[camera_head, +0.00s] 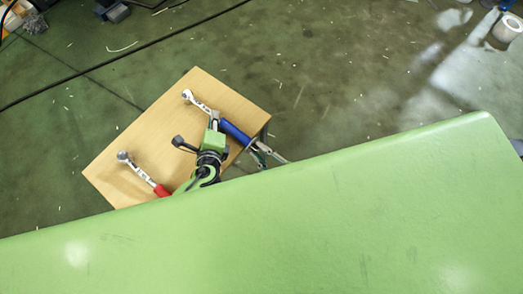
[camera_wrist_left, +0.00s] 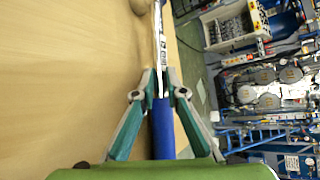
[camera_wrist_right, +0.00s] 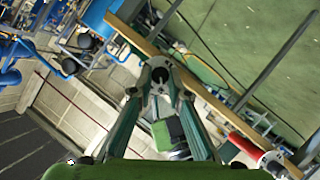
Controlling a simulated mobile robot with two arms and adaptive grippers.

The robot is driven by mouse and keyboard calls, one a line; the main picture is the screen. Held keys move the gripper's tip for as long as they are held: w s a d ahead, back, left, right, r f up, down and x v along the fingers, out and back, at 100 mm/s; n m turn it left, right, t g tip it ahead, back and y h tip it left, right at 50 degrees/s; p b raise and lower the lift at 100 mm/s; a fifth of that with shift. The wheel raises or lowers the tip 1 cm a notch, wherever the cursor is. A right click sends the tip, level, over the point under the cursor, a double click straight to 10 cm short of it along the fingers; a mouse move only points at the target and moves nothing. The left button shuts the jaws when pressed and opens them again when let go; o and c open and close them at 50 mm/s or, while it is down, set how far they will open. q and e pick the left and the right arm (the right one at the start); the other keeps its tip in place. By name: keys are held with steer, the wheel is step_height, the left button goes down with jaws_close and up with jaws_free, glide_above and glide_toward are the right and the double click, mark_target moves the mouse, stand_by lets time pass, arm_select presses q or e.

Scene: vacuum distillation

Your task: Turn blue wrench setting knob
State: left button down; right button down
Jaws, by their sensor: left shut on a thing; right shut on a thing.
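The blue wrench (camera_head: 235,132) lies along the right side of a wooden table (camera_head: 225,92), its ratchet head (camera_head: 187,95) toward the upper left. My left gripper (camera_head: 215,119) is shut on it near the front of the blue handle. The left wrist view shows the fingers on either side of the blue handle (camera_wrist_left: 163,130), with the steel shaft running ahead. My right gripper (camera_head: 255,147) is shut at the rear end of the handle, where the setting knob is. In the right wrist view its fingertips close around a round, dark-centred end (camera_wrist_right: 158,75). The knob's scale cannot be read.
A red-handled wrench (camera_head: 160,189) lies on the table's left part, left of my left gripper. The right table edge is close to the blue handle. A dark cable (camera_head: 75,77) crosses the floor behind. The table's middle is mostly clear.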

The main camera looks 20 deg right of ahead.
steer(key=shift+n+t, duration=0.4)
steer(key=shift+h, duration=0.3)
steer(key=c, duration=1.9)
jaws_free()
steer(key=shift+a, duration=0.1)
steer(key=shift+s, duration=0.1)
steer(key=shift+s, duration=0.35)
steer(key=v, duration=1.1)
